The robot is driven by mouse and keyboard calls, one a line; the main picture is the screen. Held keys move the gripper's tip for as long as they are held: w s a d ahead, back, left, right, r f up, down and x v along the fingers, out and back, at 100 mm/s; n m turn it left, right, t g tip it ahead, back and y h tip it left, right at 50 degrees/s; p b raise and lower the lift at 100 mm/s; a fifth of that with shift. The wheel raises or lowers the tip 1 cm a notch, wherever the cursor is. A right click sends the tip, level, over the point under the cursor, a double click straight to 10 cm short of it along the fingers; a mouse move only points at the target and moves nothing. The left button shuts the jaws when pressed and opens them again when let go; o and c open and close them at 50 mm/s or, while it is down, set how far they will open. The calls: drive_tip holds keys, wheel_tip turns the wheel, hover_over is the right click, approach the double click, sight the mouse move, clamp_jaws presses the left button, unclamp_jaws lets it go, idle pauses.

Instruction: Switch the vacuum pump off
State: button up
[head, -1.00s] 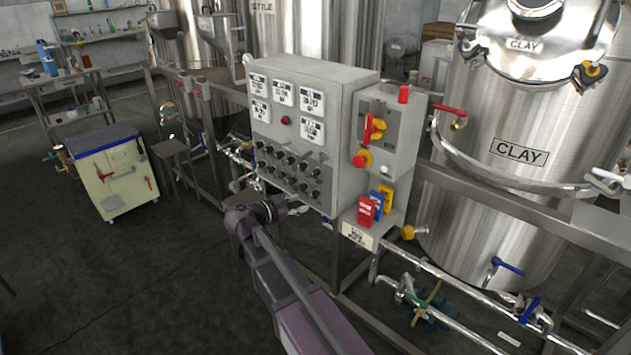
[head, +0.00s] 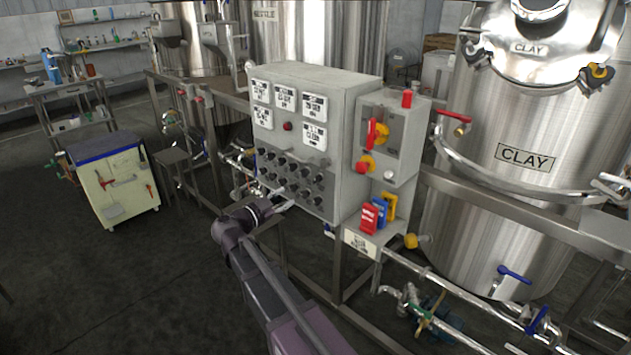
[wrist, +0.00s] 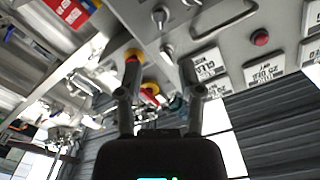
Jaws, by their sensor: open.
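A grey control panel (head: 345,185) stands in the middle of the head view. Its front carries rows of black knobs (head: 290,172), white labelled plates (head: 285,98) and a red lamp (head: 288,126). The lettering is too small for me to tell which control is the vacuum pump's. My gripper (head: 280,203) is at the panel's lower left, just below the knob rows. In the wrist view my gripper (wrist: 160,65) is open, with nothing between its fingers. The panel face fills the upper right there, with knobs (wrist: 160,16), a bar handle (wrist: 225,18) and the red lamp (wrist: 261,38).
A side box with a red rotary handle (head: 378,133) and red button (head: 366,163) adjoins the panel's right. A clay tank (head: 525,210) and pipes stand right. A cream cabinet (head: 112,180) stands left. Floor between is clear.

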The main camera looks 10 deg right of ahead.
sight(314, 181)
drive_tip(key=x, duration=1.3)
drive_tip(key=shift+w+d, duration=0.1)
drive_tip(key=shift+w, duration=0.05)
drive_tip(key=shift+c, duration=0.2)
clamp_jaws()
